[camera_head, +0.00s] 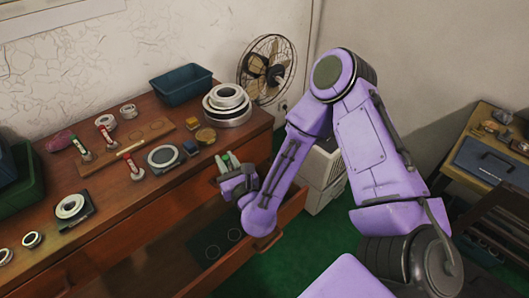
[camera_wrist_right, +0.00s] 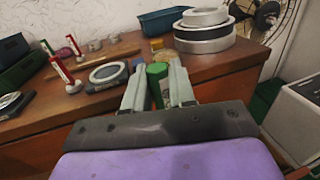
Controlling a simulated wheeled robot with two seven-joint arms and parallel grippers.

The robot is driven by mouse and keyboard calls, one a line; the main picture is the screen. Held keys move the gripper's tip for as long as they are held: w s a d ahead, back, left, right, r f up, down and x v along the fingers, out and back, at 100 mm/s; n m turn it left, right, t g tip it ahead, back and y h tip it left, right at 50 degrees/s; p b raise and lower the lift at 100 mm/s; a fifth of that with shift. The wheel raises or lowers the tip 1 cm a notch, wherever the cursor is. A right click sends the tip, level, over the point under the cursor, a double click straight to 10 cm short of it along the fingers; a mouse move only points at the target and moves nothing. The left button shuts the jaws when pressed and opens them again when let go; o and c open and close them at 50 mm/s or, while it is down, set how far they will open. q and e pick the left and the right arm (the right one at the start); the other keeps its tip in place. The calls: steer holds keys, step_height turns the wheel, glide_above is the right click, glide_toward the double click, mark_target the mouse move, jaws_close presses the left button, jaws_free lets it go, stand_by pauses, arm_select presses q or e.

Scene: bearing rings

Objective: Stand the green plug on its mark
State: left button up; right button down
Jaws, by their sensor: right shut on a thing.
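The green plug (camera_wrist_right: 157,82) stands between the two fingers of my right gripper (camera_wrist_right: 160,75) in the right wrist view. The fingers are shut on it. In the head view my right gripper (camera_head: 227,163) is over the front edge of the dresser, above the open drawer, with a bit of green at its fingertips. The plug's lower part is hidden by the gripper. I cannot tell which spot is the plug's mark. Two faint circles show on a dark panel (camera_head: 222,243) in the drawer. My left gripper is not in view.
The wooden dresser top (camera_head: 125,205) holds a stack of metal rings (camera_head: 228,103), a blue bin (camera_head: 181,84), a round grey-rimmed disc (camera_head: 164,158), a wooden board (camera_head: 125,146) and red-handled tools (camera_head: 131,167). The drawer (camera_head: 270,240) stands open. A fan (camera_head: 268,67) is behind.

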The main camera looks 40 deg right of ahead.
steer(key=w+d+f+m+g+h+b, duration=0.2)
steer(key=d+f+m+g+h+b, duration=0.45)
steer(key=f+b, duration=0.55)
steer(key=w+d+f+m+g+h+b, duration=0.2)
steer(key=d+f+m+g+h+b, duration=0.35)
steer(key=f+h+b, duration=0.55)
steer(key=a+f+m+g+y+b, duration=0.1)
steer(key=f+g+b, duration=0.1)
steer(key=f+b, duration=0.2)
steer(key=s+a+f+m+g+b, duration=0.1)
steer(key=f+m+g+b, duration=0.1)
steer(key=f+b, duration=0.2)
steer(key=s+a+f+m+g+y+b, duration=0.1)
steer(key=f+g+b, duration=0.1)
steer(key=f+b, duration=0.2)
steer(key=shift+s+f+m+g+y, duration=0.1)
steer(key=shift+f+m+g+y, duration=0.2)
steer(key=shift+f+g+y, duration=0.15)
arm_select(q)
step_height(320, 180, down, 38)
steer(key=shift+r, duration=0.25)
arm_select(e)
steer(key=shift+f, duration=0.15)
steer(key=c, duration=0.9)
jaws_free()
steer(key=shift+c, duration=0.2)
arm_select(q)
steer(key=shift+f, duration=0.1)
